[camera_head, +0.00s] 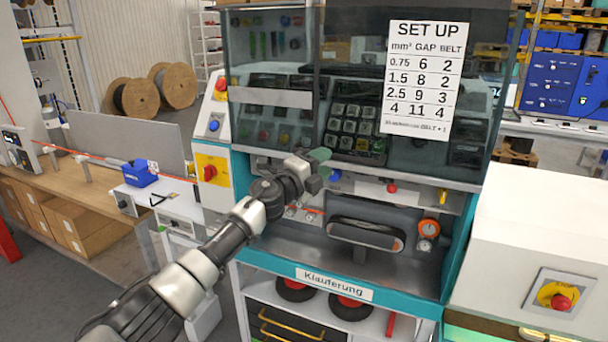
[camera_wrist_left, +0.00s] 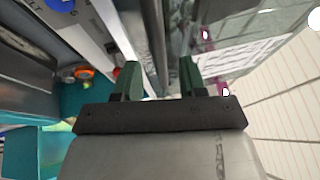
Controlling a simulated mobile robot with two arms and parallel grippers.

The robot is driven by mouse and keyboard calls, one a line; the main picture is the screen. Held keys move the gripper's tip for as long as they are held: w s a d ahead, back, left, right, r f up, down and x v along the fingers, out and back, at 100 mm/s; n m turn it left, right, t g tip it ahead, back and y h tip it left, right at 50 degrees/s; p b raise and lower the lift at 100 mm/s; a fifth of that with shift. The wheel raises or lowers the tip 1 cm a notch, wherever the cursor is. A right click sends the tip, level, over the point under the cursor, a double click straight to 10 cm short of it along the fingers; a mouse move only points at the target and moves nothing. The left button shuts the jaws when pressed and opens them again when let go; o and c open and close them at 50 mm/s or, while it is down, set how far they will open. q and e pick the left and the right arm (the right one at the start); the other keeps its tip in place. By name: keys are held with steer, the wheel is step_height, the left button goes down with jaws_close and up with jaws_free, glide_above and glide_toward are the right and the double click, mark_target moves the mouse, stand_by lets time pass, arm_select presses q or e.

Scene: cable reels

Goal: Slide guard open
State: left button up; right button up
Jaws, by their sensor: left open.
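The guard (camera_head: 345,75) is a tinted see-through panel across the upper front of the teal and grey machine, with a white SET UP sheet (camera_head: 424,79) on it. Keys and buttons show through it. My left gripper (camera_head: 318,168) is at the guard's lower edge, left of the middle of the machine. In the left wrist view its two green fingers (camera_wrist_left: 160,80) stand apart. A grey upright bar (camera_wrist_left: 155,35) runs between and beyond them. I cannot tell whether a finger touches it. My right gripper is not in view.
Below the guard are a red button (camera_head: 391,188), a dark padded roller-like part (camera_head: 366,233) and an orange gauge (camera_head: 429,229). A yellow panel with a red knob (camera_head: 210,172) is at the left. A white cabinet with an emergency stop (camera_head: 560,301) stands close on the right.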

arm_select(q)
steer(key=v, duration=0.6)
steer(key=shift+s, duration=0.3)
steer(key=shift+f, duration=0.15)
